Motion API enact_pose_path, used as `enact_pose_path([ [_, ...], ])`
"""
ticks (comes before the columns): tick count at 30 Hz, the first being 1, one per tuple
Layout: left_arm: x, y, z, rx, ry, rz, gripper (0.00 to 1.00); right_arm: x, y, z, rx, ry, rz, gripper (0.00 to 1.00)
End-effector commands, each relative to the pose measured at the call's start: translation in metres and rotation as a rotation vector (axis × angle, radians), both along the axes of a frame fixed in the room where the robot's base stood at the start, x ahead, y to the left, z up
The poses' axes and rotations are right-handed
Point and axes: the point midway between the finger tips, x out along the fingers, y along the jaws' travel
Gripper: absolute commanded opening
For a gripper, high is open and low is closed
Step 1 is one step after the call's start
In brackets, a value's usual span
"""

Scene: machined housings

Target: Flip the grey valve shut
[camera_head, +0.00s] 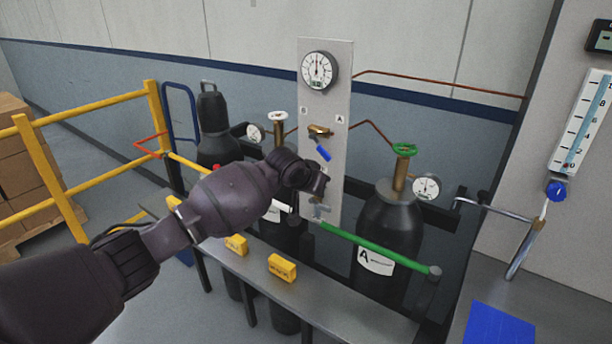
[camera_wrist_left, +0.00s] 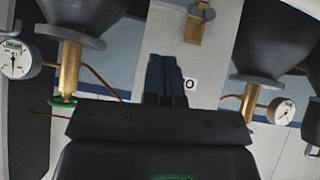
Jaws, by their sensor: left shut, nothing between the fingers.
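The upright grey panel (camera_head: 320,100) carries a gauge and valves. A small grey valve (camera_head: 320,209) sits low on the panel, just below my left gripper (camera_head: 318,184), which partly hides it. In the left wrist view, a brass fitting with a grey part (camera_wrist_left: 198,12) shows at the top, beyond the fingertips; it appears to be this valve. My left gripper (camera_wrist_left: 163,62) is shut and empty, pointing at the panel. I cannot tell whether it touches the valve. A brass valve with a blue lever (camera_head: 323,152) sits higher on the panel. My right gripper is not in view.
A dark cylinder with a green handwheel (camera_head: 403,150) stands right of the panel. A green bar (camera_head: 375,248) crosses in front of it. Yellow blocks (camera_head: 282,268) sit on the grey ledge (camera_head: 335,312). A yellow railing (camera_head: 70,205) stands at left, a blue pad (camera_head: 500,325) lies at right.

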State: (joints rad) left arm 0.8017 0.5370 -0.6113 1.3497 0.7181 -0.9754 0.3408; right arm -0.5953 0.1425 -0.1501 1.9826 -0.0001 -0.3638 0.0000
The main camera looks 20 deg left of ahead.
Motion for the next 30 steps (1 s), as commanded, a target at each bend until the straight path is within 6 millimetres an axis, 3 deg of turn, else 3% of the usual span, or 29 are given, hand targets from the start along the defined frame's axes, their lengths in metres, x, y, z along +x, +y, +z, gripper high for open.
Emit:
enact_pose_path([
  [15,-0.044,0.017,0.048,0.0,-0.002,0.001,0.0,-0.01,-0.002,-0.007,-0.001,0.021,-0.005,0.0],
  [30,-0.048,0.018,0.053,0.003,-0.003,-0.002,0.0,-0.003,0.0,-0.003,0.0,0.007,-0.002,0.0],
])
